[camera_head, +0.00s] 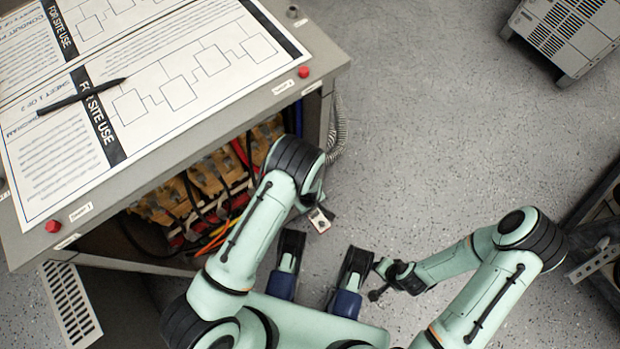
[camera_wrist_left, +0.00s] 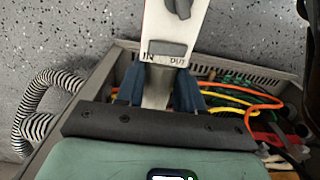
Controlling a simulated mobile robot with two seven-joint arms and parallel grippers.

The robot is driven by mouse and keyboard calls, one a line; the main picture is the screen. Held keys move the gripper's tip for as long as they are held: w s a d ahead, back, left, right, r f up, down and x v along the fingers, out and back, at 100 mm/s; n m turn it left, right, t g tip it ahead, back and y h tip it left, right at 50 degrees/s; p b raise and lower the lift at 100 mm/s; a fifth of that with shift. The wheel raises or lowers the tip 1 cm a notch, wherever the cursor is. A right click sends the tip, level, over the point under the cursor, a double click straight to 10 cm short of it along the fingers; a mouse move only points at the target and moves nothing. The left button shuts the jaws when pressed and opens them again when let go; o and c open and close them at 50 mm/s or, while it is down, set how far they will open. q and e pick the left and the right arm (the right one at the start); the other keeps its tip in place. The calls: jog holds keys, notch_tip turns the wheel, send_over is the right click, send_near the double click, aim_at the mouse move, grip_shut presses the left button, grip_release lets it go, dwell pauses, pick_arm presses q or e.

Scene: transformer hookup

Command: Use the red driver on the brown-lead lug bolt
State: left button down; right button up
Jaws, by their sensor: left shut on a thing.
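My left gripper (camera_wrist_left: 160,92) is shut on a pale tool body with a thin red edge, which I take to be the red driver (camera_wrist_left: 157,55). The driver carries a grey switch marked IN and OUT and a dark knob above it. In the head view my left wrist bends down beside the cabinet's right front corner, and a small pale end of the held tool (camera_head: 320,219) shows below it. My right gripper (camera_head: 381,280) is at lower centre, over the floor, with nothing visible in it. I cannot pick out the brown lead or its lug bolt.
The open cabinet (camera_head: 318,62) holds tan terminal blocks (camera_head: 205,178) and red, orange and black leads. A pen (camera_head: 80,96) lies on the printed sheets on top. A ribbed hose (camera_wrist_left: 38,100) runs beside the cabinet. A grey vented box (camera_head: 565,38) stands far right. Floor between is clear.

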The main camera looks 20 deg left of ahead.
aim_at(315, 213)
pick_arm(q)
jog(key=shift+w+a, duration=0.6)
jog(key=shift+a, duration=0.15)
dwell(1.8)
jog(key=shift+s+d, duration=0.1)
jog(key=shift+d, duration=0.1)
dwell(1.2)
jog(key=shift+s+d+p, duration=0.25)
jog(key=shift+s+d, duration=0.45)
jog(key=shift+d, duration=0.2)
jog(key=shift+s+d+p, duration=0.25)
jog(key=shift+s+d, duration=0.45)
jog(key=shift+d, duration=0.15)
